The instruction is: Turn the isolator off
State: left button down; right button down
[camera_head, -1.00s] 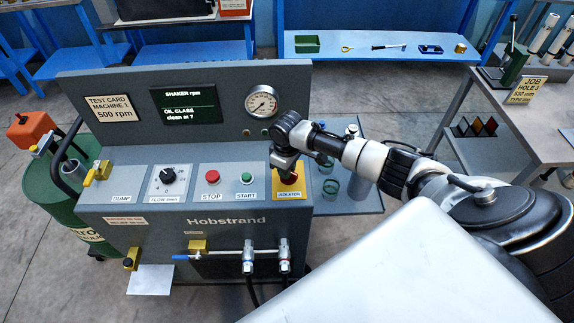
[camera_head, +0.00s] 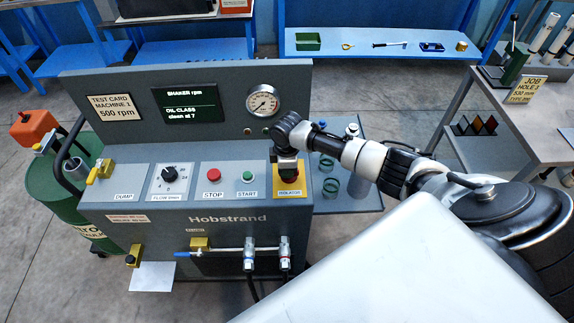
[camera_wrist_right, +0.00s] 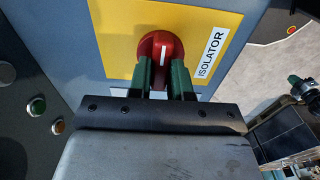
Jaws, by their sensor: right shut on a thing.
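The isolator is a red rotary knob with a white line on a yellow plate; it shows in the right wrist view (camera_wrist_right: 158,48), with the label ISOLATOR beside it. In the head view its yellow plate (camera_head: 301,187) is at the right end of the panel, and the knob is mostly hidden by my right gripper (camera_head: 288,172). In the right wrist view the green fingers of my right gripper (camera_wrist_right: 163,78) are on either side of the knob, shut on it. The white line points along the fingers' direction. My left gripper is not in view.
The grey machine panel also carries a green START button (camera_head: 247,177), a red STOP button (camera_head: 213,175), a flow dial (camera_head: 169,174) and a yellow DUMP lever (camera_head: 101,170). Green rings (camera_head: 328,176) stand on a shelf just right of the panel.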

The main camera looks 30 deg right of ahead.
jog(key=shift+w+r, duration=0.1)
jog(key=shift+r, duration=0.05)
jog(key=c, duration=1)
grip_release()
jog(key=shift+c, duration=0.2)
notch_tip(320, 180, up, 11)
jog(key=b, duration=0.1)
jog(key=shift+f, duration=0.2)
